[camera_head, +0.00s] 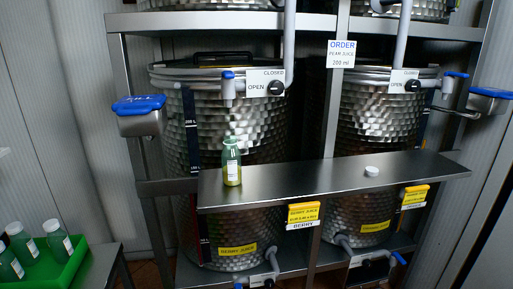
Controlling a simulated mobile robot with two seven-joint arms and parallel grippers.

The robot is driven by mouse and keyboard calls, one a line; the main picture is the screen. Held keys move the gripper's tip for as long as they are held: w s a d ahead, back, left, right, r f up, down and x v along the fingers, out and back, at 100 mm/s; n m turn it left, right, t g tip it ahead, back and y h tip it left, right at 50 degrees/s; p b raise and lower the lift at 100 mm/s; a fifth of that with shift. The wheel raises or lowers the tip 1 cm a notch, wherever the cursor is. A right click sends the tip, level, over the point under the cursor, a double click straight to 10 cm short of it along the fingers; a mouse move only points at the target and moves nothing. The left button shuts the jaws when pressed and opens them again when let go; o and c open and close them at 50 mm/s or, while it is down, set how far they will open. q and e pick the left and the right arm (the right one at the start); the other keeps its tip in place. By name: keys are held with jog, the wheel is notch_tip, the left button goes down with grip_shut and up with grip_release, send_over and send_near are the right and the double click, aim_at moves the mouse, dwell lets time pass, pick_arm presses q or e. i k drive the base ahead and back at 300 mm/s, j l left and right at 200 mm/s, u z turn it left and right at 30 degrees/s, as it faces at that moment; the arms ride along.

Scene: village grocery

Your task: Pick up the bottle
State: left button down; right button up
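A small green bottle (231,162) with a white label stands upright on the left part of the metal shelf (310,180). It has yellowish contents near its base, and no cap shows on its mouth. A round white cap (371,171) lies on the same shelf, to the right of the bottle. Neither of my grippers shows in the head view, and nothing touches the bottle.
Two large steel drums (245,115) (375,120) stand behind the shelf, with taps above it. A blue-lidded metal box (140,118) juts out at left. A green crate (65,270) with several capped bottles sits at lower left. An order sign (341,54) hangs on the rack.

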aim_at(232, 165)
jog(key=i+l+z, duration=0.15)
jog(key=z, duration=0.35)
jog(key=i+l+z, duration=0.2)
jog(key=z, duration=0.3)
